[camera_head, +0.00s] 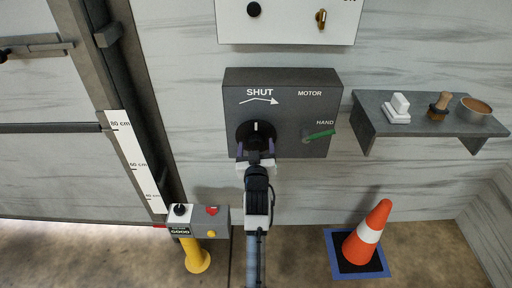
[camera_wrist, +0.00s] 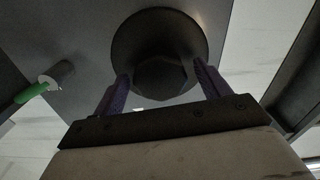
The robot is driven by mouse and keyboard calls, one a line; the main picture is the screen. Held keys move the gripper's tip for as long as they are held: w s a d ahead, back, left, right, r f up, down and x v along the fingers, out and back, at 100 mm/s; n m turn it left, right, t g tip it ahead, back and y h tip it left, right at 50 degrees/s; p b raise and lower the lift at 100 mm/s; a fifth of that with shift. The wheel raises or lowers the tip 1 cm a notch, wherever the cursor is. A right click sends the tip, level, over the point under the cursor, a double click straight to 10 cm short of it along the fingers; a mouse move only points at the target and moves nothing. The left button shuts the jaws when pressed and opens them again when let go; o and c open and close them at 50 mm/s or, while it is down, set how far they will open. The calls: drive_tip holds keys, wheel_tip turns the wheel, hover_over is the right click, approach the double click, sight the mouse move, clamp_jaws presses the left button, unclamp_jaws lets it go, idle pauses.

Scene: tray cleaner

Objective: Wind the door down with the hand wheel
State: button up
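The hand wheel (camera_head: 256,128) is a round black knob with a white mark at its top, on a dark grey box (camera_head: 285,90) under the word SHUT and an arrow curving right. In the wrist view the wheel (camera_wrist: 160,30) shows a faceted hub. My gripper (camera_head: 256,148) is at the wheel, its purple fingers on either side of the hub (camera_wrist: 160,80). It looks open, with a small gap at each side. The grey door (camera_head: 60,170) is at the left, beside a white height scale (camera_head: 136,160) marked in cm. A green-handled lever (camera_head: 320,135) points to HAND.
A shelf (camera_head: 425,128) with a white block, a brush and a bowl juts out at the right. An orange cone (camera_head: 367,235) stands on the floor below it. A yellow post (camera_head: 195,255) with a control box (camera_head: 212,222) stands by the door. A white panel (camera_head: 288,35) is above.

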drive_tip(key=c, duration=0.9)
drive_tip(key=shift+m, duration=0.3)
drive_tip(key=m+b, duration=0.1)
drive_tip(key=m, duration=0.3)
drive_tip(key=shift+f+b, duration=0.1)
drive_tip(key=shift+b, duration=0.2)
drive_tip(key=m+b, duration=0.1)
drive_tip(key=m, duration=0.5)
drive_tip(key=o, duration=1)
drive_tip(key=shift+s, duration=0.15)
